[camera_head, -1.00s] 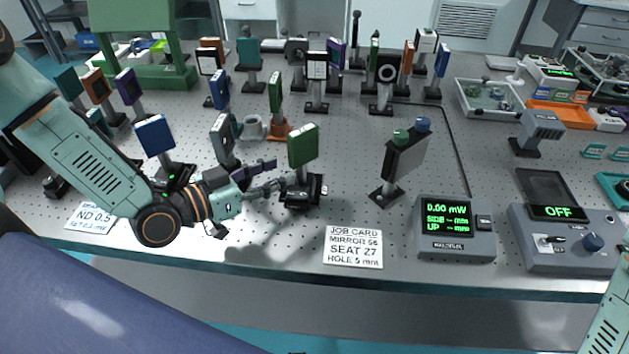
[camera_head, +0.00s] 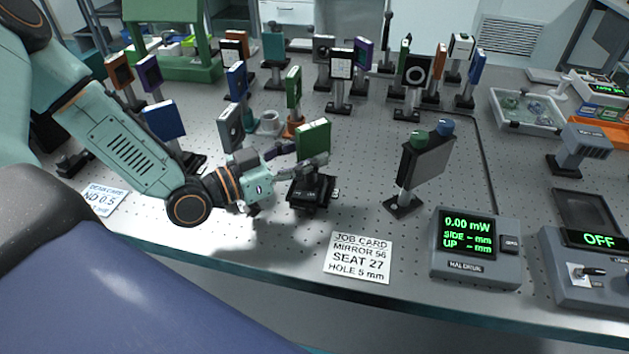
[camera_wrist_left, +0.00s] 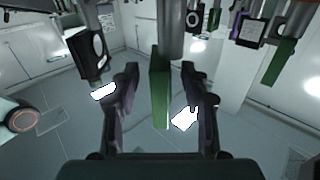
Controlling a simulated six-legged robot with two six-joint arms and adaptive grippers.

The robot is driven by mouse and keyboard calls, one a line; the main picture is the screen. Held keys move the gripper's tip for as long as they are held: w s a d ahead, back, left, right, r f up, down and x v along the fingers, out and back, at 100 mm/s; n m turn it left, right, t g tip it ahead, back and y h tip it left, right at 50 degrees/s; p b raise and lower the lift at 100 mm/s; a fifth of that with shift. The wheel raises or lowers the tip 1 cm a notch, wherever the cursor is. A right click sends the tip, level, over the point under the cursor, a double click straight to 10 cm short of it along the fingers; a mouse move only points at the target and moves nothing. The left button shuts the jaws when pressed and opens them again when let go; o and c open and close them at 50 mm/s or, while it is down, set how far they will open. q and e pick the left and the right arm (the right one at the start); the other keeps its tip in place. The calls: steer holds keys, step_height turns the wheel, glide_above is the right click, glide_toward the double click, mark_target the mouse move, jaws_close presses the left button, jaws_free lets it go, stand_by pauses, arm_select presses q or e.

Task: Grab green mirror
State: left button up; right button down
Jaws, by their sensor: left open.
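A green mirror (camera_head: 313,138) stands upright on a black mount (camera_head: 311,193) near the front middle of the table. My left gripper (camera_head: 298,161) is at the mirror from its left side, with its fingers near the plate. In the left wrist view the green plate (camera_wrist_left: 160,90) lies between the two open fingers of the left gripper (camera_wrist_left: 160,85), with gaps on both sides. The mirror's lower part is partly hidden by the gripper in the head view. My right gripper is not in view.
A tall grey plate with green and blue knobs (camera_head: 426,165) stands to the right. A job card (camera_head: 359,258) and a power meter (camera_head: 476,246) lie in front. Another green-edged plate (camera_head: 293,88) and a blue one (camera_head: 164,120) stand behind and left.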

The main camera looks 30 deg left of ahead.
mark_target(329, 147)
arm_select(q)
steer(key=shift+w+f+b, duration=0.3)
steer(key=shift+w+b, duration=0.1)
steer(key=shift+w, duration=0.1)
steer(key=shift+w+d, duration=0.2)
steer(key=shift+w, duration=0.15)
steer(key=shift+w+d+b, duration=0.75)
steer(key=shift+w+d, duration=0.2)
steer(key=shift+d, duration=0.1)
steer(key=shift+w+d+r, duration=0.1)
steer(key=shift+w, duration=0.15)
steer(key=shift+w+a, duration=0.2)
steer(key=shift+d, duration=0.25)
steer(key=shift+c, duration=1.3)
steer(key=shift+a, duration=0.2)
steer(key=c, duration=0.4)
steer(key=shift+d, duration=0.1)
jaws_close()
